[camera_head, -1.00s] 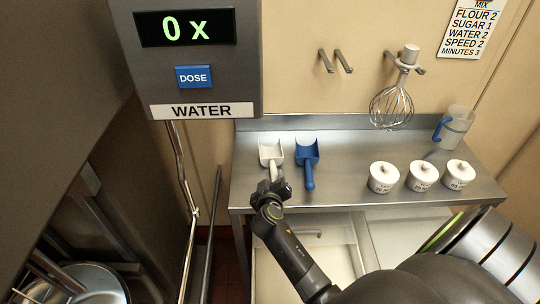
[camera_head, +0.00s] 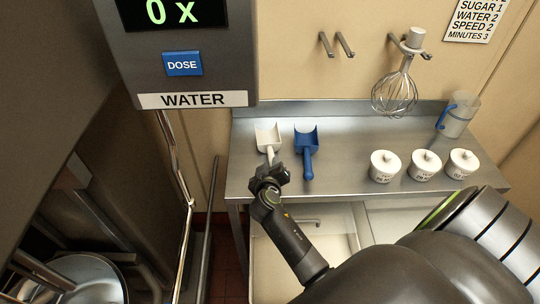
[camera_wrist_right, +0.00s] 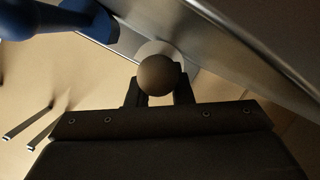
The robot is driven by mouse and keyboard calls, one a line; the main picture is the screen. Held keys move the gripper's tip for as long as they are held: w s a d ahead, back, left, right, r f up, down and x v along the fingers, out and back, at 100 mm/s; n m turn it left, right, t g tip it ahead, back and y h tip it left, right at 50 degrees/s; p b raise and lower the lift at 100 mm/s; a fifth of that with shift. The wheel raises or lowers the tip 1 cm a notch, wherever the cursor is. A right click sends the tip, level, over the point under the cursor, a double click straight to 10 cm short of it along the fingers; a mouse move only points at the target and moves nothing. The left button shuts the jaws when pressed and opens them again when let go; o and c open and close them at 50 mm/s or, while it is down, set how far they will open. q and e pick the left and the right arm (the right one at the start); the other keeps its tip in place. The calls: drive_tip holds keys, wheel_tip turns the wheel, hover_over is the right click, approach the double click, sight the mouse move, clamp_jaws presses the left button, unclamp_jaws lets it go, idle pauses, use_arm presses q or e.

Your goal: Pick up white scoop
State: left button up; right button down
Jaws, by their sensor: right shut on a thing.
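The white scoop (camera_head: 268,136) is at the left end of the steel table, its open pan towards the wall and its handle towards me. My right gripper (camera_head: 268,172) is shut on the handle; its fingers hide part of it. In the right wrist view the round handle end of the white scoop (camera_wrist_right: 158,75) sits between the fingertips (camera_wrist_right: 158,90), with a little of the pale scoop behind it. I cannot tell whether the scoop is clear of the tabletop. My left gripper is not in view.
A blue scoop (camera_head: 307,150) lies just right of the white one. Several white lidded jars (camera_head: 385,166) and a clear jug (camera_head: 457,115) stand further right on the table (camera_head: 345,160). A whisk (camera_head: 395,92) hangs on the wall. The water dispenser (camera_head: 185,55) is at upper left.

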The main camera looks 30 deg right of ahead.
wheel_tip(320, 180, up, 10)
drive_tip(key=shift+b, duration=0.3)
drive_tip(key=shift+f, duration=0.1)
idle(0.5)
